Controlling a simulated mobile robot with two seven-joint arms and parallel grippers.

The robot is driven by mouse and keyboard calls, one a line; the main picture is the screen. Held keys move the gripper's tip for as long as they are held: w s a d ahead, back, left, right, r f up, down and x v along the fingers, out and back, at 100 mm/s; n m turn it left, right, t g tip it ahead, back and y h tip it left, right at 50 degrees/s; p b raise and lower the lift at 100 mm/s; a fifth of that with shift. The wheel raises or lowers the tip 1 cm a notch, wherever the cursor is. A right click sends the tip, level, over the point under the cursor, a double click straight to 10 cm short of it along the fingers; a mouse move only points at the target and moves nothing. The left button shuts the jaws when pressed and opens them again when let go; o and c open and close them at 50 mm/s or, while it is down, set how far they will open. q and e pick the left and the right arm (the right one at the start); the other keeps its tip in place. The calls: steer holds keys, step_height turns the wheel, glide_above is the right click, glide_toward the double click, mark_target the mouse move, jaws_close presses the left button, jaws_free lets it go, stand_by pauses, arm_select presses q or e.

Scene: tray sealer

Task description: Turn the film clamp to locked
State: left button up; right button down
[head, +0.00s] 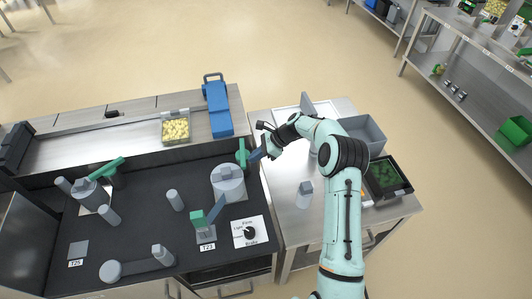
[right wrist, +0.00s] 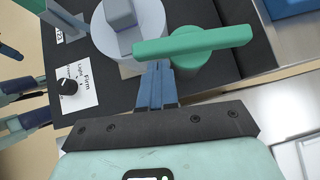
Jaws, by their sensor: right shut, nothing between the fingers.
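A green clamp lever (head: 242,153) on a green round hub stands at the right edge of the black work deck, just behind a grey roll (head: 229,183). In the right wrist view the lever's bar (right wrist: 195,40) lies across the picture over its hub (right wrist: 188,72). My right gripper (head: 256,157) is shut and empty, its fingertips (right wrist: 155,72) close beside the bar. I cannot tell whether they touch it. No locked mark is readable near the lever. My left gripper is not seen in the head view.
A brake dial (head: 250,232) marked Light and Firm sits at the deck's front right. A T23 post with a green block (head: 198,219) and blue arm stands left of it. Another green lever (head: 107,168) is at the left. Behind are a food tray (head: 175,128) and blue device (head: 218,108).

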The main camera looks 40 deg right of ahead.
steer(key=shift+w+a, duration=0.2)
steer(key=shift+a, duration=0.05)
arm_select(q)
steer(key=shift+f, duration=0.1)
